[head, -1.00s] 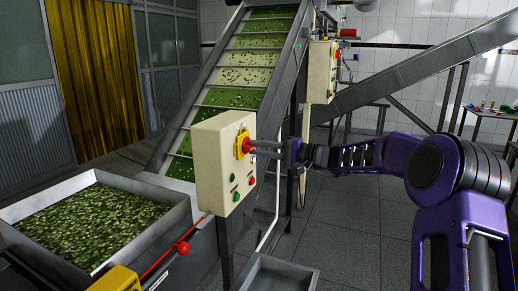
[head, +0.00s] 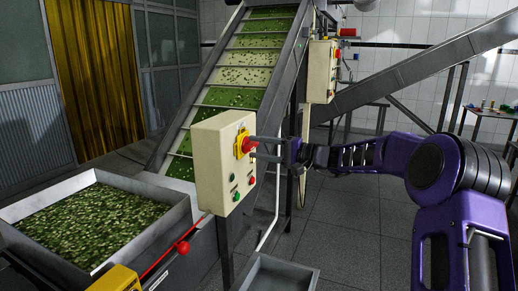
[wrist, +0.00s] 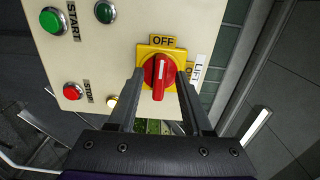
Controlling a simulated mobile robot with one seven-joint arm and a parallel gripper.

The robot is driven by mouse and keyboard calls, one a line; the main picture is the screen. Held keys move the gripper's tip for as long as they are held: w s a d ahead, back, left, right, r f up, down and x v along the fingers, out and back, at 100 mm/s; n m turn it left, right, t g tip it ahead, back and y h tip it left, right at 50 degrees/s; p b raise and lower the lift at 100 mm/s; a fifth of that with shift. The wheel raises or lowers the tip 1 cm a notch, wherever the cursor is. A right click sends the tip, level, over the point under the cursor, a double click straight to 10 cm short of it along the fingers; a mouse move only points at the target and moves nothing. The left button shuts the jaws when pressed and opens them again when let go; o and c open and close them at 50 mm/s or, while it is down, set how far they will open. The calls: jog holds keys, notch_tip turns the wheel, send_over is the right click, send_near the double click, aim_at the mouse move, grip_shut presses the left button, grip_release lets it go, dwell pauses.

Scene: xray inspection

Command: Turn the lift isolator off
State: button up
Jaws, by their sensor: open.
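The lift isolator is a red rotary knob on a yellow plate (wrist: 162,75), on the cream control box (head: 211,170). In the wrist view its handle, with a white mark, points up at the OFF label, leaning slightly right. A partly hidden second label and the LIFT label (wrist: 197,73) are to its right. The red knob (head: 243,145) also shows in the head view. My gripper (wrist: 158,100) is open, with one finger on each side of the knob. A gap shows beside the handle; contact at the fingertips cannot be told.
Green and red buttons (wrist: 72,91) sit on the same box. An inclined conveyor (head: 240,75) rises behind. A second box (head: 321,72) is further back.

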jog(key=shift+d, duration=0.1)
jog(key=v, duration=1.7)
jog(key=shift+p, duration=0.35)
